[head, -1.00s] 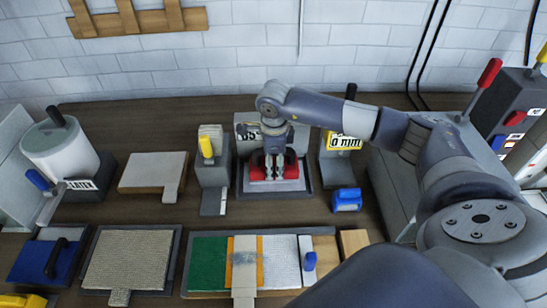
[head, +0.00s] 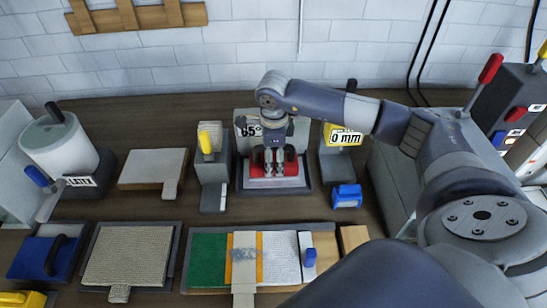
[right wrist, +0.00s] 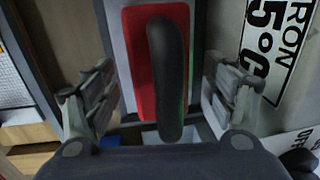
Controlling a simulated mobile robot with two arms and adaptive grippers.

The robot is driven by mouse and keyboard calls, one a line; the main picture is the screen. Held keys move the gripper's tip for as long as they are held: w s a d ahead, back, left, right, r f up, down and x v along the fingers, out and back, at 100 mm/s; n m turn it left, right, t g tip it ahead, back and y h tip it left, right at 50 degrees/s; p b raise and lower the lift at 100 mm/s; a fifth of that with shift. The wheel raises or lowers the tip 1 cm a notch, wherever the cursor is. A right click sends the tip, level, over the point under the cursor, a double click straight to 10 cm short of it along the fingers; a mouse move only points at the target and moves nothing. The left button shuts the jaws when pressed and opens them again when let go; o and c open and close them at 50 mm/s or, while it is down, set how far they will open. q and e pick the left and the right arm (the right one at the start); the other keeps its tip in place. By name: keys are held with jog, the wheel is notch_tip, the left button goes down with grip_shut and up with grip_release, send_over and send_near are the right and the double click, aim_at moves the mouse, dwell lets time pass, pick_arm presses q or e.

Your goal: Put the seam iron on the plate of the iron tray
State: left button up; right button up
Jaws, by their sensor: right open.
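The seam iron (head: 291,163), red with a black handle, sits upright over the light grey plate (head: 272,183) of the dark-rimmed iron tray (head: 306,190). In the right wrist view the iron (right wrist: 133,75) lies below me, its black handle (right wrist: 168,80) running up the middle. My right gripper (head: 273,168) is above the iron. In the wrist view the gripper (right wrist: 160,98) is open, with one finger on each side of the handle and a visible gap on both sides. The gripper hides part of the iron in the head view. My left gripper is not in view.
A grey holder with a yellow handle (head: 205,143) stands just left of the tray, and a "0 mm" block (head: 336,160) stands right. A blue block (head: 347,196) lies at front right. A rug sample board (head: 209,258) lies in front. Dark bench shows between them.

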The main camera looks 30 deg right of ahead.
aim_at(274, 165)
notch_tip(274, 165, up, 11)
jog(key=s+b, duration=0.1)
jog(key=b, duration=0.2)
jog(key=shift+s+a, duration=0.15)
jog(key=shift+a, duration=0.2)
jog(key=shift+f, duration=0.2)
